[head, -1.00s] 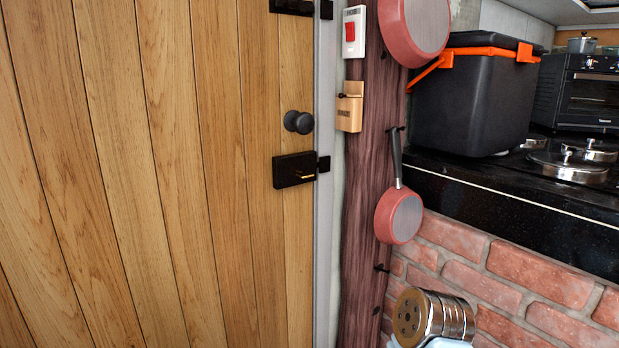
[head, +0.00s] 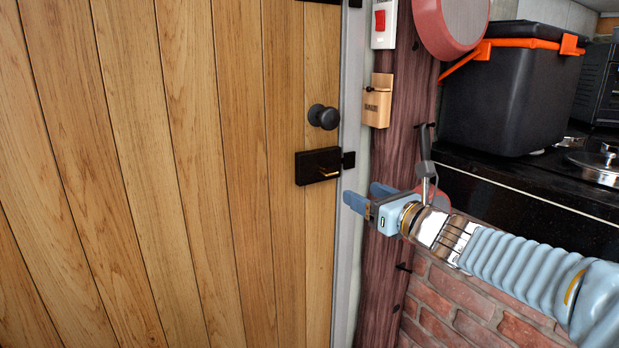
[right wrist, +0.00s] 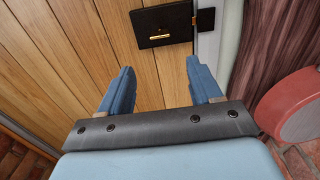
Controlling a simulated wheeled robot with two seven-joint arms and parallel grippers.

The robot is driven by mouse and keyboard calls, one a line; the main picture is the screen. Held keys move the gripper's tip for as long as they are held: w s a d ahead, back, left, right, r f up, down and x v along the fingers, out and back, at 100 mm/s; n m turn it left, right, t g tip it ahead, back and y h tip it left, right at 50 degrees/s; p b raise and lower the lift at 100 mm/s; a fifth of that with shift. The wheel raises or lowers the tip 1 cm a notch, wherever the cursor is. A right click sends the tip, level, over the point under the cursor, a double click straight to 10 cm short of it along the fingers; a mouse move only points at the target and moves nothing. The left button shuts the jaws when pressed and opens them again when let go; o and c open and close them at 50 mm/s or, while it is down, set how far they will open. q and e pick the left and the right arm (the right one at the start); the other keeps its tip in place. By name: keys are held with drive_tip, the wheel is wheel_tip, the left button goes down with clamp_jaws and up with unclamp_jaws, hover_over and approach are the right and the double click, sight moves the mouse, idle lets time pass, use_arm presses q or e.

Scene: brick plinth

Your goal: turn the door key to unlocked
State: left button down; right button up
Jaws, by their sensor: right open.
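The door key (head: 327,173) is a small brass-coloured piece on the black lock box (head: 312,164), below the round black knob (head: 323,117) of the wooden door (head: 233,200). The key (right wrist: 156,39) also shows on the lock box (right wrist: 150,24) in the right wrist view. My right gripper (head: 364,196) is open and empty, below and right of the lock, in front of the door's edge. In the right wrist view its two blue fingers (right wrist: 158,82) stand apart, short of the lock, with nothing between them. My left gripper is not in view.
A purple-brown wooden post (head: 399,150) stands right of the door, carrying a red switch (head: 383,25), a small wooden box (head: 378,100) and a pink pan (head: 452,25). A black cooler (head: 513,95) sits on the dark counter (head: 500,185). The door's face left of the lock is clear.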

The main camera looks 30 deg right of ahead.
sight(328, 171)
drive_tip(key=w, duration=0.9)
drive_tip(key=w+a, duration=0.1)
drive_tip(key=w, duration=0.3)
drive_tip(key=shift+w+r, duration=0.25)
drive_tip(key=shift+w, duration=0.05)
drive_tip(key=shift+c, duration=0.3)
drive_tip(key=c, duration=1)
